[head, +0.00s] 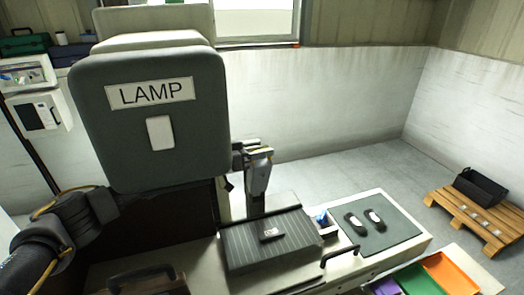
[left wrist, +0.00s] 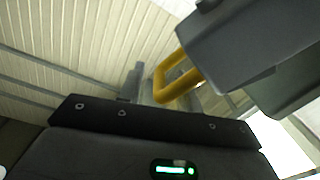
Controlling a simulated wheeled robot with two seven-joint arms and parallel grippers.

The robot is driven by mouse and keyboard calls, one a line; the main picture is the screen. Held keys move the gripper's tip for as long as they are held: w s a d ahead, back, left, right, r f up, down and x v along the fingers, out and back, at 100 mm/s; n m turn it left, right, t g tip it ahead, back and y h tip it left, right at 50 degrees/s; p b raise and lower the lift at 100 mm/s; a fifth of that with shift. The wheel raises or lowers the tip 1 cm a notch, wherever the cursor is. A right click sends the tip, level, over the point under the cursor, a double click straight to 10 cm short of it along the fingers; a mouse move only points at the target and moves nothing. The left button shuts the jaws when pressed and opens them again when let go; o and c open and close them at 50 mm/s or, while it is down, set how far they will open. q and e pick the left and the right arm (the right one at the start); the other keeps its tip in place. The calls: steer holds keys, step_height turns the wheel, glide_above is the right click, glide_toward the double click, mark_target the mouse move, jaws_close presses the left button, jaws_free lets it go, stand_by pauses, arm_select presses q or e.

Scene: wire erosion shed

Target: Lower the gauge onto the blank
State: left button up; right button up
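My left arm comes in from the left and passes behind the big LAMP box (head: 150,120). Dark parts that look like my left gripper (head: 256,149) show just right of that box. They are beside the top of a grey upright body (head: 257,178) with a yellow stripe; I cannot tell whether this is the gauge. A yellow loop (left wrist: 170,82) shows in the left wrist view, beside large grey forms. Whether my left fingers are open or shut is hidden. A small dark block with a pale label (head: 269,234), perhaps the blank, lies on the ribbed grey plate (head: 245,258). My right gripper is out of view.
The LAMP box blocks much of the head view. A grey mat (head: 385,238) with two dark-and-white pieces lies right of the plate, near a small pale box (head: 326,229). Green (head: 412,279) and orange (head: 450,272) bins stand in front. A pallet (head: 480,220) is at far right.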

arm_select(q)
steer(key=c, duration=0.6)
jaws_close()
steer(key=s+d+f+m+b, duration=0.2)
steer(key=s+d+f+m, duration=0.1)
steer(key=s, duration=0.4)
steer(key=shift+f+m+b, duration=0.35)
steer(key=shift+f+m, duration=0.25)
steer(key=shift+f, duration=0.25)
steer(key=o, duration=0.6)
jaws_free()
